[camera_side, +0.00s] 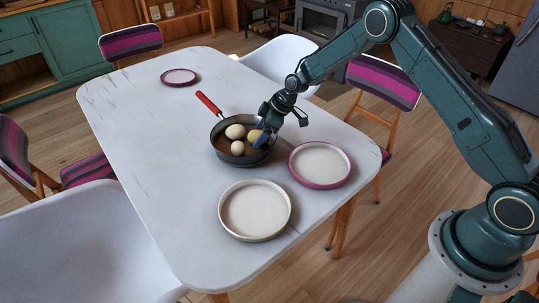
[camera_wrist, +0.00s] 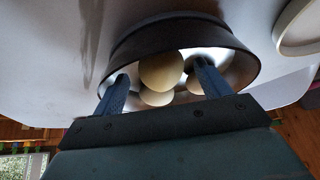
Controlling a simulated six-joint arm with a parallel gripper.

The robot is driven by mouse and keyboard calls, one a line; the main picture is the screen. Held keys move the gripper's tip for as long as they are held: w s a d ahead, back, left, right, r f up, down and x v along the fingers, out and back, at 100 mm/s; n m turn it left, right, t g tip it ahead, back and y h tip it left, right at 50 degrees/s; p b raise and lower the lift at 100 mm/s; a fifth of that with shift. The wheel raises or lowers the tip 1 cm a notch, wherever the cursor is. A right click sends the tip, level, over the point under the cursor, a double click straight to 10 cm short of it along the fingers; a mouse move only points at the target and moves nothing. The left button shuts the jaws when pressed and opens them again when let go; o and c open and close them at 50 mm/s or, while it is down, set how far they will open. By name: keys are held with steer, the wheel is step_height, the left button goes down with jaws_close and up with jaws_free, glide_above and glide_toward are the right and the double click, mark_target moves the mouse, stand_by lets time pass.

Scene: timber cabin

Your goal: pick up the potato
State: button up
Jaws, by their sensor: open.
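A dark frying pan (camera_side: 216,149) with a red handle stands on the table and holds a few rounded items. The yellowish-tan one, which looks like the potato (camera_side: 254,136), lies on the pan's right side, close to my gripper (camera_side: 265,131). Two paler round items (camera_side: 235,131) lie to its left. In the wrist view my gripper (camera_wrist: 160,72) is open, its two blue fingers reaching over the pan (camera_wrist: 128,42). A tan rounded item, probably the potato (camera_wrist: 161,70), shows between the fingers. I cannot tell whether either finger touches it. Paler items are partly hidden behind it.
A pink-rimmed plate (camera_side: 320,164) lies right of the pan, and a pale plate (camera_side: 254,210) lies in front. Another small plate (camera_side: 179,77) is at the far end. Chairs surround the white table (camera_side: 140,130). Its left side is clear.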

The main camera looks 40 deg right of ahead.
stand_by(0.4)
steer(key=c, duration=1.2)
steer(key=shift+o, duration=0.2)
steer(key=shift+r, duration=0.1)
step_height(320, 180, up, 20)
